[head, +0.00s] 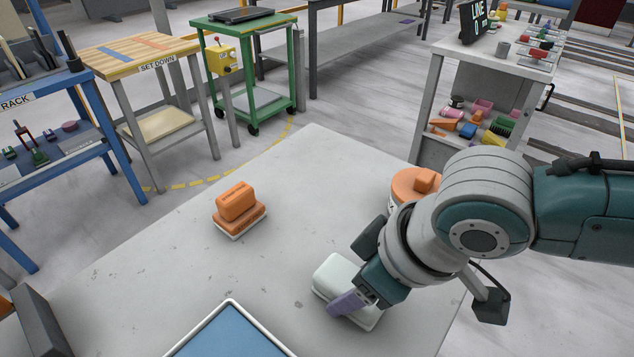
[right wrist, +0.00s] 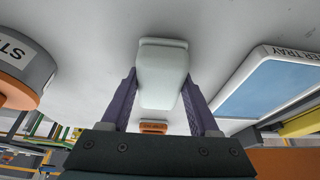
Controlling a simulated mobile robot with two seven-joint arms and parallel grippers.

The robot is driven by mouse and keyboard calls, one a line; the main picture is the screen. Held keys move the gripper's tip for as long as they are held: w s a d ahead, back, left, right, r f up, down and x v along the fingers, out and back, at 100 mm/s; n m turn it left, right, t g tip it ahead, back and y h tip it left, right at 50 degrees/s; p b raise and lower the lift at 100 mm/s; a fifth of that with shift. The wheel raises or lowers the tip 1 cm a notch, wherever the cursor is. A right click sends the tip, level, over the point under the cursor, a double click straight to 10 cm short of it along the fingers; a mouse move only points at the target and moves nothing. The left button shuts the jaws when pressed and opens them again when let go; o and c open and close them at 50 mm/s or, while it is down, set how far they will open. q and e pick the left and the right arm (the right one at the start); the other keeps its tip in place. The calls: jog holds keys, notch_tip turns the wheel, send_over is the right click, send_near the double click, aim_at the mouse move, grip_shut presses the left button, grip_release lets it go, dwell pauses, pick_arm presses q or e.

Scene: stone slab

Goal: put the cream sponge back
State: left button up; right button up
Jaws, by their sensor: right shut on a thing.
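A pale, off-white block, which I take to be the cream sponge (head: 338,271), is at the right part of the stone slab (head: 300,180). My right gripper (head: 358,280) is around it, with a purple finger on its near side. In the right wrist view the pale block (right wrist: 160,80) sits between the two purple fingers (right wrist: 162,103), which are shut on it. I cannot tell whether it touches the slab. An orange block on a white-edged base (head: 238,207) stands on the slab to the left. My left gripper is not in view.
A blue tray with a white rim (head: 229,303) is at the slab's near edge. A round grey and orange thing (head: 409,184) stands behind my right wrist. The slab's middle is clear. A rack (head: 55,95), a set-down table (head: 140,54) and a green cart (head: 245,60) stand beyond.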

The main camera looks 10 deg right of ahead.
jog(key=shift+f, duration=0.15)
jog(key=o, duration=1.2)
jog(key=shift+r, duration=0.4)
jog(key=p+v, duration=0.4)
jog(key=v, duration=0.7)
jog(key=s+a+r+m+t+y, duration=0.1)
jog(key=s+a+r, duration=0.2)
jog(key=s+a, duration=0.2)
jog(key=s+d+f+m+h, duration=0.1)
jog(key=s+d+m+h, duration=0.2)
jog(key=s+d, duration=0.4)
jog(key=d+m, duration=0.1)
jog(key=d, duration=0.2)
jog(key=shift+s+f+m+g+h, duration=0.25)
jog(key=shift+s+m+g+h, duration=0.05)
jog(key=shift+s+g, duration=0.1)
